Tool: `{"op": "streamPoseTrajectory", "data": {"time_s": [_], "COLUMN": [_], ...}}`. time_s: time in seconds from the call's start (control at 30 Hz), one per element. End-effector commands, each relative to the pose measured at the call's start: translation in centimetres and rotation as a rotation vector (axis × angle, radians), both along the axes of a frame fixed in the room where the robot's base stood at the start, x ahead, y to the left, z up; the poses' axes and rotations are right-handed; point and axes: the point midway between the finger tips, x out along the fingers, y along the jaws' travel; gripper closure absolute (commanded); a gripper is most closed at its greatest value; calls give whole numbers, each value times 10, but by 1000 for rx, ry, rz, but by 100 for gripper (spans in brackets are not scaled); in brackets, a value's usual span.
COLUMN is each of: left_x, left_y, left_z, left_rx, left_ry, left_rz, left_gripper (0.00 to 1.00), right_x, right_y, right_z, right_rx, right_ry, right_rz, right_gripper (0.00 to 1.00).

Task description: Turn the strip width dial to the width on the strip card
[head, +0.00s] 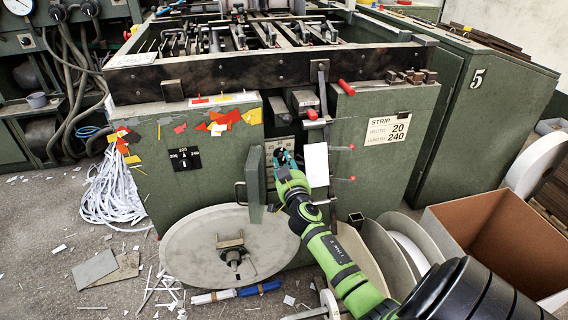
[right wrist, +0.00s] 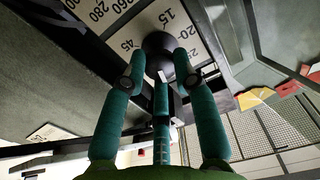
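The strip card (head: 387,129) on the green front panel reads strip width 20 and length 240. The strip width dial is a round black knob (right wrist: 158,44) on a pale scale plate (right wrist: 182,17); 15 and 45 are legible, other numbers partly covered. My right gripper (head: 284,158) reaches into the recess of the machine front. In the right wrist view its teal fingers (right wrist: 160,58) stand around the knob, one on each side and one below. I cannot tell whether they touch it. The dial's pointer is not clear. My left gripper is out of view.
A green hinged door (head: 255,185) stands open left of my right gripper. A white plate (head: 317,164) and red-tipped levers (head: 342,148) are close on its right. A large disc (head: 215,240) lies below, and a cardboard box (head: 495,240) stands at right.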

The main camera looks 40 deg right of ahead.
Motion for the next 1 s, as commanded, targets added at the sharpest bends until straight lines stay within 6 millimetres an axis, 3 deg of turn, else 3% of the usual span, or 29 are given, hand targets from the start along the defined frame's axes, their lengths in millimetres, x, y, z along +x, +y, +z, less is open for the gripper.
{"op": "streamPoseTrajectory", "data": {"time_s": [0.37, 1.0], "left_x": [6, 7], "left_y": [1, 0], "left_z": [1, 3], "left_rx": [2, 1], "left_ry": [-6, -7], "left_rz": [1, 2], "left_gripper": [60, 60], "right_x": [1, 1], "right_y": [0, 0], "right_z": [3, 5], "right_rx": [-86, -468], "right_ry": [41, 247], "right_rz": [0, 0], "right_gripper": [100, 100]}}
